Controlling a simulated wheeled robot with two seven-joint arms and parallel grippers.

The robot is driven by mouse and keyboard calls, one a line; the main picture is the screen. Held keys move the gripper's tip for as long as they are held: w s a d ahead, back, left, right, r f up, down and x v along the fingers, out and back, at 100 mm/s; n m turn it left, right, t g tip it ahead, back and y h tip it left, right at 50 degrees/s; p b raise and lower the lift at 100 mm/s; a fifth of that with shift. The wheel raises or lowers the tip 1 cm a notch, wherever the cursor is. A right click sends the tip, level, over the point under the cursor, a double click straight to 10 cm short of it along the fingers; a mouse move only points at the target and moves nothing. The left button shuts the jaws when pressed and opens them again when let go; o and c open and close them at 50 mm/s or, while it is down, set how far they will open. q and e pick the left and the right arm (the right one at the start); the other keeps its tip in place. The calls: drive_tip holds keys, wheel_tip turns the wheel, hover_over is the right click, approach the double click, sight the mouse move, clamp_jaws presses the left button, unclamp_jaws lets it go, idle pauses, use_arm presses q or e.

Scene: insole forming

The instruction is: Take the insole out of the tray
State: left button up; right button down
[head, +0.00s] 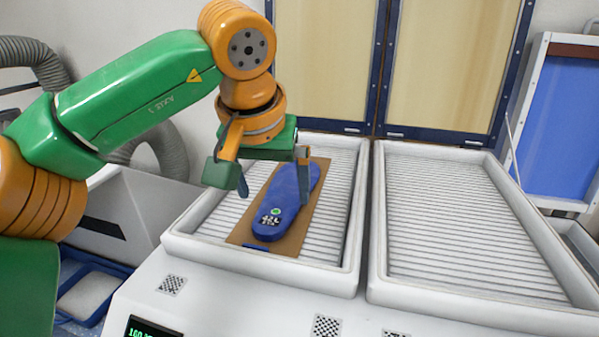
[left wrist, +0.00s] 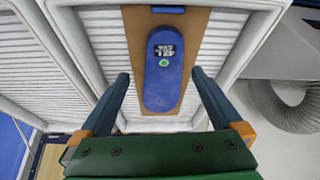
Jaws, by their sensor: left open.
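The blue insole (head: 283,205) lies on a brown board (head: 304,215) in the left white slatted tray (head: 343,225). It carries a white printed label and a green dot. My left gripper (head: 274,192) is open above the insole, with one finger to either side of it. In the left wrist view the insole (left wrist: 164,80) lies between the two open fingers (left wrist: 160,76), on the brown board (left wrist: 194,50). The gripper does not appear to touch it. My right gripper is not in view.
A second slatted tray (head: 470,225) on the right is empty. Behind the trays stand tall beige panels with blue frames (head: 452,60). A blue panel (head: 562,125) stands at the right. A grey hose (head: 165,150) is at the left. A green display (head: 152,330) sits at the front.

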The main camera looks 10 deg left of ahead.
sight(273, 216)
use_arm(q)
drive_tip(key=shift+w+f, duration=0.15)
drive_tip(key=shift+w, duration=0.2)
drive_tip(key=shift+s+f, duration=0.2)
drive_tip(key=shift+f, duration=0.15)
drive_tip(key=shift+s+a+f+p, duration=0.2)
drive_tip(key=shift+f+p, duration=0.15)
drive_tip(key=shift+p, duration=0.1)
drive_tip(key=shift+s+a+f+p, duration=0.15)
drive_tip(key=shift+f+p, duration=0.2)
drive_tip(key=shift+p, duration=0.1)
drive_tip(key=x, duration=0.3)
drive_tip(key=shift+w+a+f, duration=0.1)
drive_tip(key=shift+w+f, duration=0.05)
drive_tip(key=shift+w, duration=0.25)
drive_tip(key=shift+w+f, duration=0.1)
drive_tip(key=shift+w, duration=0.15)
drive_tip(key=shift+c, duration=1)
drive_tip(key=shift+s, duration=0.4)
drive_tip(key=c, duration=1)
drive_tip(key=shift+o, duration=0.2)
drive_tip(key=shift+w, duration=0.1)
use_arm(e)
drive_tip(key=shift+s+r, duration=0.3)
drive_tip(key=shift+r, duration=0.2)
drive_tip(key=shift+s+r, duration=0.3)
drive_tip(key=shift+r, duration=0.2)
